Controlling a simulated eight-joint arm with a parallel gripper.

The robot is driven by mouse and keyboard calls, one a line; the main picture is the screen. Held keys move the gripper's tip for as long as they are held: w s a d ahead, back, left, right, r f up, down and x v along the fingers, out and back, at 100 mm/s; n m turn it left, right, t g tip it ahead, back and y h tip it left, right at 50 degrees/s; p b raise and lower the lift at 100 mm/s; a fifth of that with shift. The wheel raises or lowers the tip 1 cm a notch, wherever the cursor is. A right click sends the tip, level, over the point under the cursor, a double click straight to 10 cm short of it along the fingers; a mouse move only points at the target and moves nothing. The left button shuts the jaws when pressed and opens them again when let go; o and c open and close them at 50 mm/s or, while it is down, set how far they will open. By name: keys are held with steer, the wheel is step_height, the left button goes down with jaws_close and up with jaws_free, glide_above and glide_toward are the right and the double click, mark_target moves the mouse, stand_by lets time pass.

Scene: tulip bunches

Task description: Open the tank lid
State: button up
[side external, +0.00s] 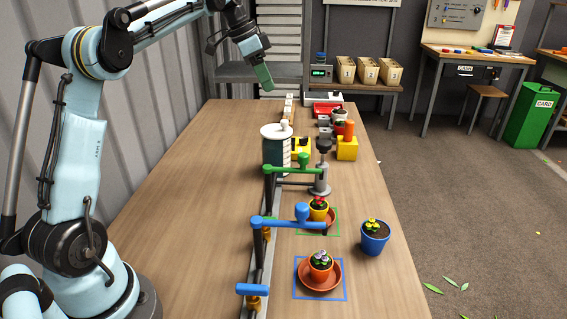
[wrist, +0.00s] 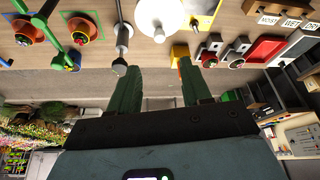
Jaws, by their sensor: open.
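The tank (side external: 276,156) is a dark grey-green and white cylinder standing on the table, left of the yellow block. Its pale round lid (side external: 270,131) lies flat on top and looks closed, with a small white knob (side external: 284,125) near its right edge. In the wrist view the lid (wrist: 150,14) is a white disc at the top edge, partly cut off, beyond the fingertips. My gripper (side external: 264,78) is above and behind the tank, apart from it. In the wrist view my gripper's two green fingers (wrist: 158,75) are spread with nothing between them.
A rail with green (side external: 292,169) and blue (side external: 290,224) lever handles runs in front of the tank. A grey post (side external: 321,178) stands right of it. Potted flowers, including a blue pot (side external: 374,237), stand at the front right. The table's left side (side external: 190,200) is clear.

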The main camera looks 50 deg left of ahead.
mark_target(284, 120)
steer(key=x, duration=1.1)
steer(key=shift+w+d+f, duration=0.1)
steer(key=shift+f, duration=0.3)
steer(key=shift+c, duration=0.3)
jaws_close()
